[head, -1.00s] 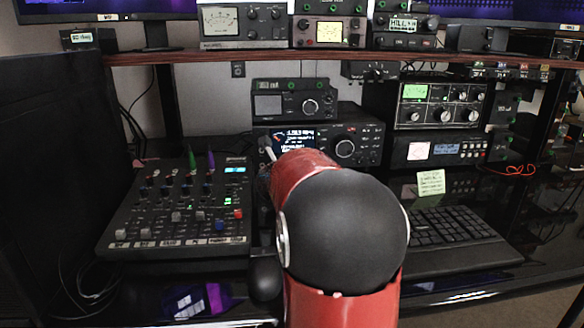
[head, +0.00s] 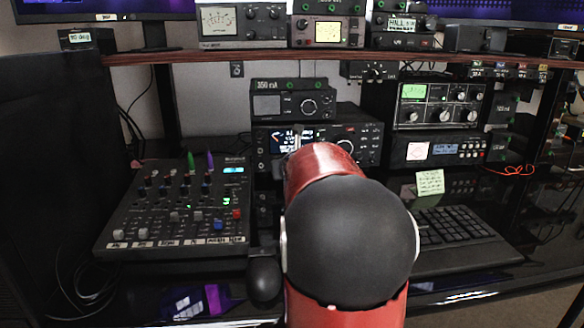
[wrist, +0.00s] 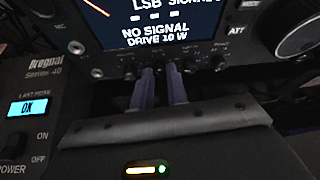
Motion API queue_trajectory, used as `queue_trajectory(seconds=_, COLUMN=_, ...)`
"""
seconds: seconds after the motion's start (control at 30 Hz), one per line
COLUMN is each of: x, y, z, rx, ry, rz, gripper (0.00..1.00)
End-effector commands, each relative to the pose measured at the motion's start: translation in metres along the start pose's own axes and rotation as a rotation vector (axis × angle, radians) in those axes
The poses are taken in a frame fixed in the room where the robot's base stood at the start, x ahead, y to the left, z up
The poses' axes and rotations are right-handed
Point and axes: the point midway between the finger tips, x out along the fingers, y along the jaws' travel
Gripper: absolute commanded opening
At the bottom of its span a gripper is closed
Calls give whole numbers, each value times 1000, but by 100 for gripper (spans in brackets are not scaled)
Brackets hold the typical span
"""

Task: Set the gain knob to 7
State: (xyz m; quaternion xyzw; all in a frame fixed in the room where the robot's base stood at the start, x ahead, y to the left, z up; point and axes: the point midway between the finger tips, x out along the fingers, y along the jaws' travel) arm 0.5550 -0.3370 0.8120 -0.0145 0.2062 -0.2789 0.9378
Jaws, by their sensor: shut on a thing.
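The black radio (head: 262,162) has a lit screen and a big dial, and stands on the desk behind my red arm. In the wrist view its screen (wrist: 160,18) reads "NO SIGNAL" and "DRIVE 10 W". Below the screen is a row of small knobs, one of them a small knob (wrist: 220,62) at right; their labels are too small to read. My gripper (wrist: 162,72) has its two fingers upright, close together at this row. They are shut on a small knob, mostly hidden between the tips. I cannot read its setting or tell whether it is the gain knob.
A mixer (head: 180,215) stands left of the arm; its corner with an "OK" display (wrist: 35,107) is close left of the gripper. A keyboard (head: 455,238) lies to the right. Another small unit (head: 265,103) sits on top of the radio. A shelf edge (head: 220,57) runs above.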

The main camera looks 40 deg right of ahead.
Motion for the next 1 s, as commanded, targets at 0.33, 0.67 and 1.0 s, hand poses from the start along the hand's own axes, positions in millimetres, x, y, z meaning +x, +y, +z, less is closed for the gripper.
queue_trajectory(seconds=0.33, x=0, y=-4, z=-1, rx=307, ry=0, rz=126, gripper=0)
queue_trajectory(seconds=0.67, x=1, y=-6, z=-3, rx=595, ry=1, rz=246, gripper=0)
queue_trajectory(seconds=1.0, x=2, y=-8, z=-6, rx=887, ry=1, rz=367, gripper=0)
